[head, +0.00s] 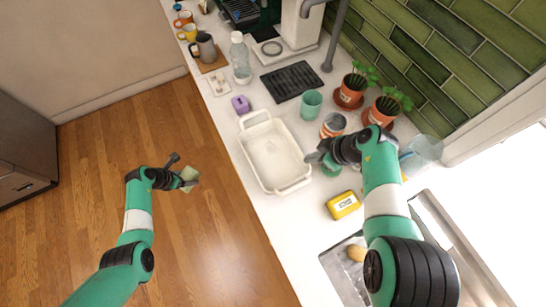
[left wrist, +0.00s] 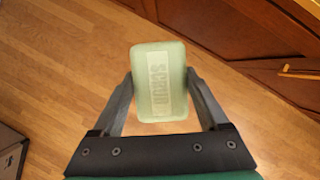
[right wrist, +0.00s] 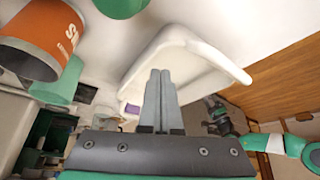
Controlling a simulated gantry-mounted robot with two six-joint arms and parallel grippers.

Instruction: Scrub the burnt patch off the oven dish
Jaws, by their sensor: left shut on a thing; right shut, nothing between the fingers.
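The white oven dish (head: 283,137) with two handles sits on the counter near its front edge. Its inside looks pale with a small faint mark near the middle; no dark burnt patch is clear. My left gripper (head: 183,174) is shut on a pale green sponge (left wrist: 158,70) with "SCRUB" lettering, held over the floor, left of the counter. The sponge shows in the head view (head: 189,178) too. My right gripper (head: 312,158) is shut and empty beside the dish's right rim. In the right wrist view its closed fingers (right wrist: 160,75) overlap the dish (right wrist: 190,45); contact cannot be told.
An orange can (head: 333,125) and a green cup (head: 311,103) stand right of the dish. A purple item (head: 241,104) and a clear bottle (head: 240,60) stand behind. Potted plants (head: 350,92) line the wall.

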